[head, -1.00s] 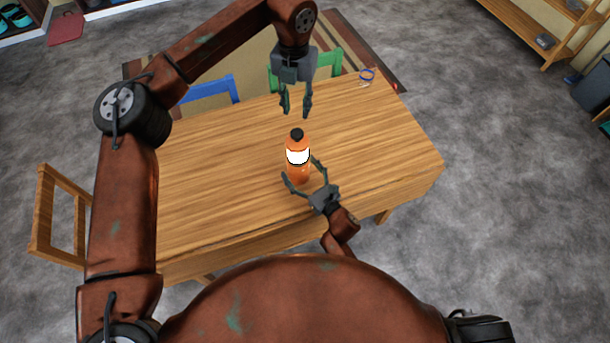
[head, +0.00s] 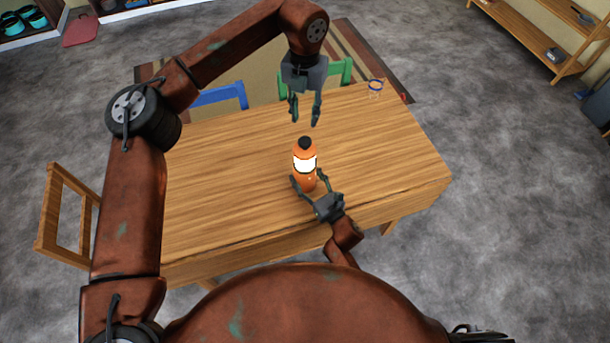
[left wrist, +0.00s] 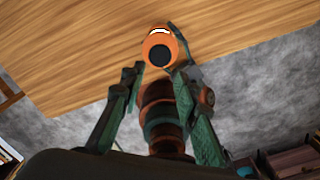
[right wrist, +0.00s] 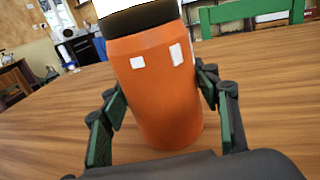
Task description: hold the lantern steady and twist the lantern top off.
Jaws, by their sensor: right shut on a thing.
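The lantern (head: 305,181) is orange with a glowing white band and stands upright on the wooden table. Its top (head: 305,144) is orange with a black cap; the left wrist view looks down on the black cap (left wrist: 160,55). My right gripper (head: 308,188) is shut on the lantern's lower body, which fills the right wrist view (right wrist: 155,95) between its two fingers. My left gripper (head: 304,120) is open and empty, pointing down above and beyond the lantern top, apart from it.
The table (head: 230,190) is bare around the lantern. A small blue-rimmed cup (head: 375,87) stands at its far right corner. A blue chair (head: 220,95), a green chair (head: 342,72) and a wooden chair (head: 65,215) stand around the table.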

